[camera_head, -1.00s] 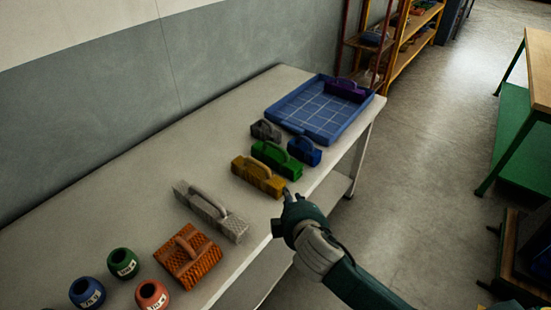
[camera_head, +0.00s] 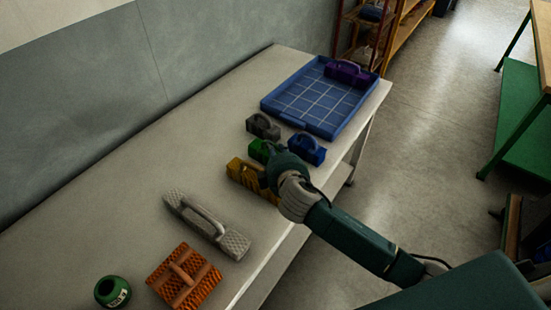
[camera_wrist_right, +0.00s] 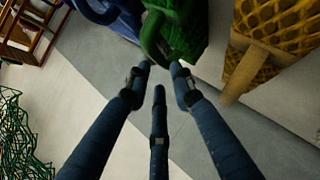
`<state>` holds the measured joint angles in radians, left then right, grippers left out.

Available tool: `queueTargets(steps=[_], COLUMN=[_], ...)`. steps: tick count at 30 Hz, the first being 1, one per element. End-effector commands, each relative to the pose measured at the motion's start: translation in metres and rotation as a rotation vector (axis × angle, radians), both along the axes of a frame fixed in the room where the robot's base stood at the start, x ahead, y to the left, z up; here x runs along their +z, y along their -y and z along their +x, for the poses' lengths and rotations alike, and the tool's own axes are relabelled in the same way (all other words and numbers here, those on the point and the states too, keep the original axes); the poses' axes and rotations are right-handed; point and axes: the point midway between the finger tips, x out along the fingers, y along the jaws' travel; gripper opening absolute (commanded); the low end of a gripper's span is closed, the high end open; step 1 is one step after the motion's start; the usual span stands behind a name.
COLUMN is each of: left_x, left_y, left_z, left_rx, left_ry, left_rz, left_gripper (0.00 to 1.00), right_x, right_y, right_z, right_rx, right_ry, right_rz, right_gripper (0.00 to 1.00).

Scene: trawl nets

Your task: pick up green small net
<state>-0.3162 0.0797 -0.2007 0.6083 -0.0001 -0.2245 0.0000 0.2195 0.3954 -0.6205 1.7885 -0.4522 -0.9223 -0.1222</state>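The green small net (camera_head: 259,149) is a block with an arched handle on the table (camera_head: 120,210), between a yellow net (camera_head: 243,173) and a blue net (camera_head: 307,149). My right gripper (camera_head: 270,165) is over it and hides much of it in the head view. In the right wrist view the green net (camera_wrist_right: 186,38) and its handle lie just beyond the three spread fingertips of my right gripper (camera_wrist_right: 158,74). The gripper is open, with nothing held; whether a fingertip touches the handle I cannot tell. My left gripper is out of view.
A small dark grey net (camera_head: 263,126) stands close behind the green one. A blue tray (camera_head: 284,116) holding a purple net (camera_head: 350,74) is at the far end. A long grey net (camera_head: 207,225), an orange net (camera_head: 184,276) and a green spool (camera_head: 113,291) lie nearer.

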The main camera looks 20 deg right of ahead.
Motion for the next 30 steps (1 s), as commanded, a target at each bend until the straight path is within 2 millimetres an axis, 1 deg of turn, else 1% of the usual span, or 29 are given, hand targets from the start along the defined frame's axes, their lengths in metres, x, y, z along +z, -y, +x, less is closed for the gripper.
queueTargets(steps=[2, 5, 12, 14, 17, 23, 24, 27, 30], left_x=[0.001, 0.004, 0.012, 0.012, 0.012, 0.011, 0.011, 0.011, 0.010], left_y=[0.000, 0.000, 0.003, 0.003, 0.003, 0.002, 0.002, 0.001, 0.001], left_z=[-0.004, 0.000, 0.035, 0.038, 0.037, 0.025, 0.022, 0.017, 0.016], left_rx=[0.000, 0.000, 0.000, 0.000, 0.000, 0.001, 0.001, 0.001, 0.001], left_ry=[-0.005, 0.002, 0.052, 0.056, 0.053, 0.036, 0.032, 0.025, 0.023], left_rz=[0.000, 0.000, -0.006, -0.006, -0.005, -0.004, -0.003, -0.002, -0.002], left_gripper=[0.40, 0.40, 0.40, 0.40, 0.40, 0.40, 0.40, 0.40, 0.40], right_x=[-0.001, -0.005, -0.019, -0.021, -0.024, -0.024, -0.024, -0.024, -0.025], right_y=[0.001, 0.003, 0.009, 0.009, 0.009, 0.009, 0.009, 0.009, 0.010], right_z=[0.004, 0.012, 0.040, 0.045, 0.048, 0.049, 0.048, 0.048, 0.048], right_rx=[0.000, 0.000, 0.000, 0.000, 0.000, 0.001, 0.001, 0.000, 0.001], right_ry=[0.001, 0.000, 0.001, 0.001, 0.000, 0.000, 0.000, 0.000, -0.001], right_rz=[0.000, -0.002, -0.001, -0.002, -0.001, 0.000, 0.000, 0.000, -0.001], right_gripper=[0.23, 0.23, 0.23, 0.23, 0.23, 0.23, 0.19, 0.00, 0.00])
